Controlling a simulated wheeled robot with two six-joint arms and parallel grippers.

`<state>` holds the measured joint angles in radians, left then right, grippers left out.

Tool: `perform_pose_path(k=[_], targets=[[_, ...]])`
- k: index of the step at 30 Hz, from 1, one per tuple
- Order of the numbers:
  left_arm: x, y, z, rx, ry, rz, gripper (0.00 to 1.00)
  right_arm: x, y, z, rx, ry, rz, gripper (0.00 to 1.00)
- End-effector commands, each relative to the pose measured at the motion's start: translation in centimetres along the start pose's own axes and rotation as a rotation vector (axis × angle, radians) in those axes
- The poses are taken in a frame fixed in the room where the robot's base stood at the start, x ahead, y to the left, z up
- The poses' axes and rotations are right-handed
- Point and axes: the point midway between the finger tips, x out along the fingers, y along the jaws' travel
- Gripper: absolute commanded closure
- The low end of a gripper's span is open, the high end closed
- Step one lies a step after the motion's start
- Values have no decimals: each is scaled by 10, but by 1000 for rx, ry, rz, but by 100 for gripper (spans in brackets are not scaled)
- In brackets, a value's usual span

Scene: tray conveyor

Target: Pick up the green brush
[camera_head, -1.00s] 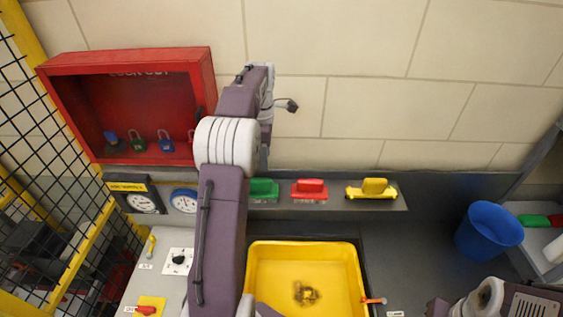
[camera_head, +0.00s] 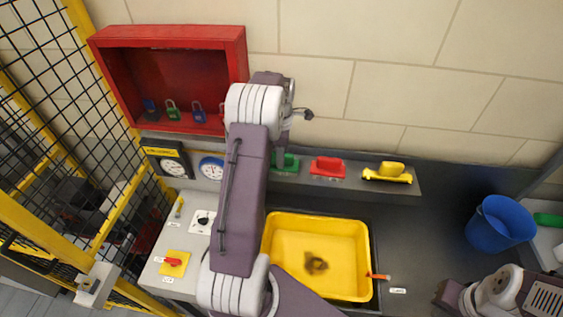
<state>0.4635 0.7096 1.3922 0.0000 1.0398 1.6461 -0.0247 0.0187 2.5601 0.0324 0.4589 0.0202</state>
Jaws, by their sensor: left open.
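The green brush (camera_head: 292,164) lies on the grey shelf against the wall, left of a red brush (camera_head: 328,167) and a yellow brush (camera_head: 388,173). My left arm reaches up across the picture to the shelf. My left gripper (camera_head: 281,156) is open at the green brush and covers part of it. Its fingers are mostly hidden by the wrist, and I cannot tell whether they touch the brush. My right arm shows at the lower right corner, but its gripper is not in view.
A yellow tray (camera_head: 365,250) with a dark patch inside sits below the shelf. A red lockout box (camera_head: 170,42) with padlocks hangs at left, above gauges (camera_head: 210,168). A blue bucket (camera_head: 500,225) stands at right. A yellow-framed mesh fence (camera_head: 100,230) bounds the left.

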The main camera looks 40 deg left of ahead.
Motion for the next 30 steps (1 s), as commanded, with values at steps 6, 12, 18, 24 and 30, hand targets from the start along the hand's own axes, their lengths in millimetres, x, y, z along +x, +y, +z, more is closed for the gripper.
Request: perform_pose_path(k=[6, 12, 18, 24, 30], targets=[[2, 0, 0, 0, 0, 1, 58, 1, 0, 0, 0, 0, 0, 100], [2, 0, 0, 0, 0, 1, 100, 1, 0, 0, 0, 0, 0, 100], [1, 0, 0, 0, 0, 1, 100, 1, 0, 0, 0, 0, 0, 100], [1, 0, 0, 0, 0, 1, 100, 1, 0, 0, 0, 0, 0, 100], [1, 0, 0, 0, 0, 1, 100, 1, 0, 0, 0, 0, 0, 100]])
